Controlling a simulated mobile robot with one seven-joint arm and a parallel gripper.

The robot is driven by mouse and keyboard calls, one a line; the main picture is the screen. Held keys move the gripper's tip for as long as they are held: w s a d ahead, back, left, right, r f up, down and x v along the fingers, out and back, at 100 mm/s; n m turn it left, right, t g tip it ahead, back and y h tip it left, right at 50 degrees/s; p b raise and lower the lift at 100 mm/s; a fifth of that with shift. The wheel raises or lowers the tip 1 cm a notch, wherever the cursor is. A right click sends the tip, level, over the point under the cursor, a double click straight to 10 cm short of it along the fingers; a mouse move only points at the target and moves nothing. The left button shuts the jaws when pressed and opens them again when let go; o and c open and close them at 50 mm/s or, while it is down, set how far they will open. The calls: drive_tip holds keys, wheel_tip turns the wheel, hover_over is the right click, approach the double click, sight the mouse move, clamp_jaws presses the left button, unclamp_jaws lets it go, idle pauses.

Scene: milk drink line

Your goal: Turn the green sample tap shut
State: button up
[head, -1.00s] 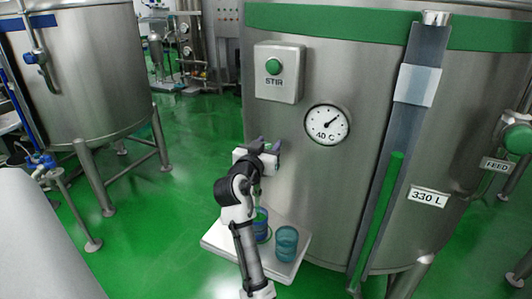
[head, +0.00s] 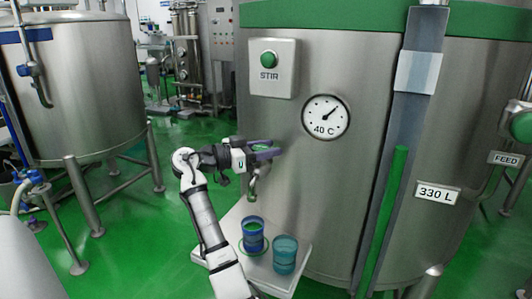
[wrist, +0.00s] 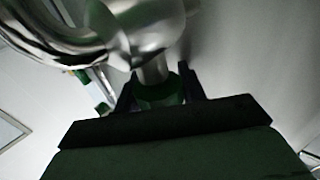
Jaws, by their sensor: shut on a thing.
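My gripper (head: 266,150) is at the front of the big steel tank, pointing right, above a small shelf. In the wrist view its dark fingers (wrist: 158,98) are on either side of a green piece, the sample tap's handle (wrist: 158,92), and shut on it. The tap's shiny metal body (wrist: 135,30) fills the upper left of that view. In the head view the tap's spout (head: 253,190) hangs below my gripper, and the handle is hidden by the fingers. A blue cup (head: 253,240) with green inside stands on the shelf below the spout.
A teal cup (head: 285,256) stands beside the blue cup on the white shelf (head: 238,218). The tank carries a STIR button box (head: 272,68), a dial (head: 326,116) and a level tube (head: 395,170).

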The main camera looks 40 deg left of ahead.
drive_tip(key=shift+d+m+g+h, duration=0.1)
drive_tip(key=shift+m+g+h, duration=0.25)
drive_tip(key=shift+h, duration=0.35)
drive_tip(key=o, duration=1)
drive_tip(key=shift+c, duration=0.2)
drive_tip(key=b+v, duration=0.3)
drive_tip(key=v, duration=1.1)
